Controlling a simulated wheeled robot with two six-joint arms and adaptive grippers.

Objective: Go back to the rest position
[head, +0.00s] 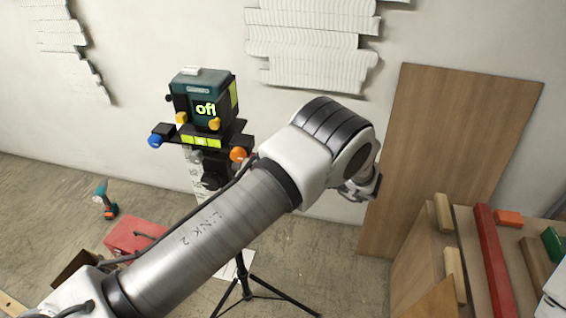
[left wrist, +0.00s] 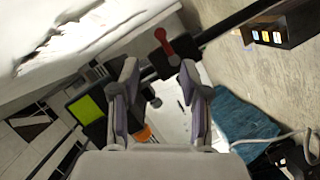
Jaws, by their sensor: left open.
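My left arm crosses the head view from the lower left and bends at a white and dark joint near the middle. Beyond the fingertips is a dark device with a red lever (left wrist: 165,42), and a lime-green panel (left wrist: 88,108) and an orange knob (left wrist: 143,134) show beside the fingers.
A device reading "off" (head: 204,108) stands on a black tripod (head: 245,278) behind my arm. A wooden panel (head: 455,125) leans on the wall, with a bench of coloured blocks (head: 495,260) at right. A red box (head: 132,236) and a drill (head: 106,203) are on the floor.

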